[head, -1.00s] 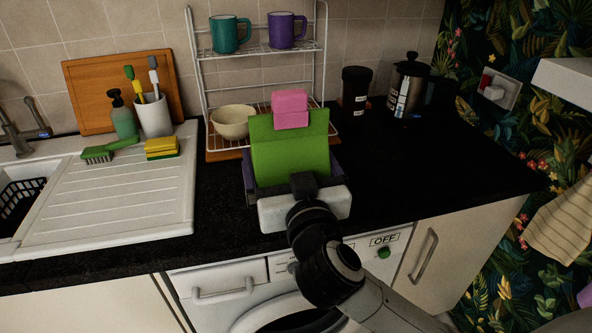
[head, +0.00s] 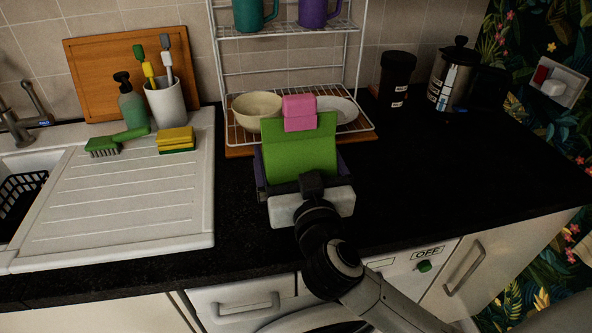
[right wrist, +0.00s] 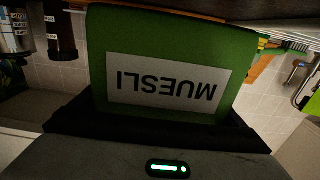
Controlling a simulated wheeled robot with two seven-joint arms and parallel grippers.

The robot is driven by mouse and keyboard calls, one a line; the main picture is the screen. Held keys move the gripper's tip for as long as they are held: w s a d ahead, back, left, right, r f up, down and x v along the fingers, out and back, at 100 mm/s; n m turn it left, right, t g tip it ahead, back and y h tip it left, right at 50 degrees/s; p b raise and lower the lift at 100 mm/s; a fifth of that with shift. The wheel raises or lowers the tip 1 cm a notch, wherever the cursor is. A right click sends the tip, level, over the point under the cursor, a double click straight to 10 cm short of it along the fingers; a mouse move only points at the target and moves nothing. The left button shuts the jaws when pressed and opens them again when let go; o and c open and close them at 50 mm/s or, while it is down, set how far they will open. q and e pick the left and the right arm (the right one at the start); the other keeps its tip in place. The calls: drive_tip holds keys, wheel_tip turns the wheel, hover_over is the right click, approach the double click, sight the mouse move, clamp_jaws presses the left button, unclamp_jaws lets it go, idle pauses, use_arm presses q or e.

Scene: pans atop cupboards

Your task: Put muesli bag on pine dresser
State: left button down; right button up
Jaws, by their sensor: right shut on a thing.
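The muesli bag (head: 301,152) is green with a pink top. In the right wrist view its front (right wrist: 165,80) carries a white label reading MUESLI, upside down in that picture. My right gripper (head: 305,185) is shut on the bag and holds it over the black worktop, in front of the wire rack. Its dark fingers lie along the lower part of the bag. My left gripper is not in view. I see no pine dresser in these views.
A wire rack (head: 362,122) with a bowl (head: 256,108), a plate and mugs stands behind the bag. A draining board (head: 120,205) lies left. A dark canister (head: 397,80) and a metal pot (head: 452,77) stand back right. The worktop (head: 440,165) is clear at right.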

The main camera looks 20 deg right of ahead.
drive_tip(key=shift+f+b, duration=0.35)
drive_tip(key=shift+f, duration=1.2)
drive_tip(key=o, duration=1.1)
drive_tip(key=shift+f, duration=0.1)
